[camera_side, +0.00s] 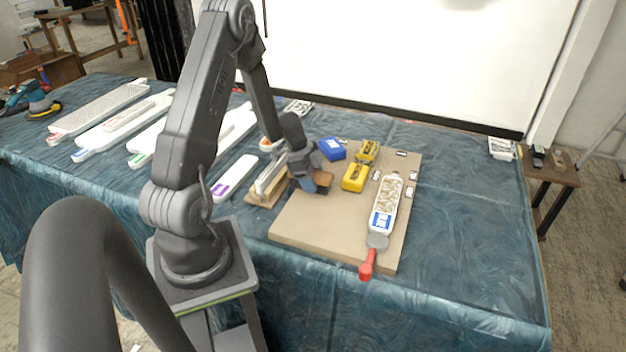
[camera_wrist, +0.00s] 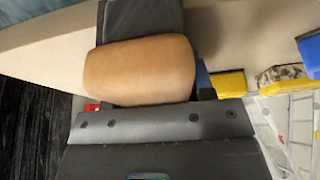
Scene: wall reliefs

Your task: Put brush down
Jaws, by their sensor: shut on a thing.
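My gripper (camera_side: 308,178) is low over the left part of the tan board (camera_side: 290,228) in the side view. It is shut on the brush, whose brown wooden handle (camera_side: 324,179) shows just right of the jaws. In the wrist view the rounded tan handle (camera_wrist: 140,70) lies across the dark gripper parts. The bristles are hidden or too small to make out. I cannot tell whether the brush touches the board.
A blue block (camera_side: 332,149) and two yellow blocks (camera_side: 354,177) sit right of my gripper. A long white tray (camera_side: 386,200) with a red-handled tool (camera_side: 367,264) lies farther right. A small wooden rack (camera_side: 262,197) stands left. The board's front middle is clear.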

